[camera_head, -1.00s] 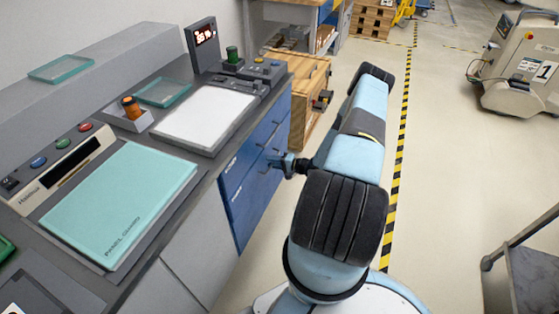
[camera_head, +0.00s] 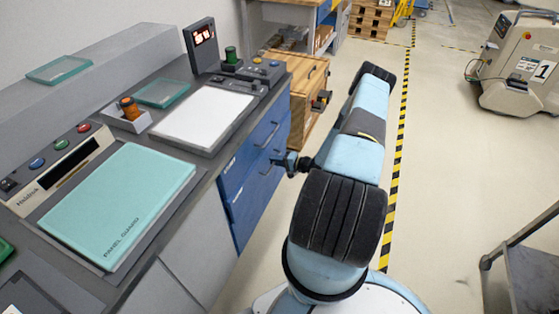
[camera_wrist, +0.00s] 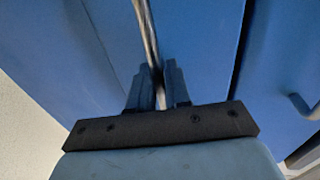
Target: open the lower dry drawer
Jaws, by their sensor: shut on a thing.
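The blue drawers are in the front of the grey bench in the head view. The upper drawer (camera_head: 262,140) has a dark bar handle (camera_head: 269,134). The lower drawer (camera_head: 247,191) is below it. My gripper (camera_head: 284,161) is at the front of the lower drawer. In the wrist view my gripper (camera_wrist: 159,92) is shut on a metal bar handle (camera_wrist: 148,30), which runs between its two fingers against a blue front (camera_wrist: 90,50). Another handle (camera_wrist: 303,106) shows on the neighbouring blue front, past a dark gap. Whether the lower drawer stands out at all is hard to tell.
On the bench (camera_head: 150,205) are a teal panel (camera_head: 120,200), a white plate (camera_head: 204,116) and a control box (camera_head: 247,70). A wooden crate (camera_head: 308,95) stands beyond the drawers. A grey cart (camera_head: 530,265) is at right. The floor between is clear.

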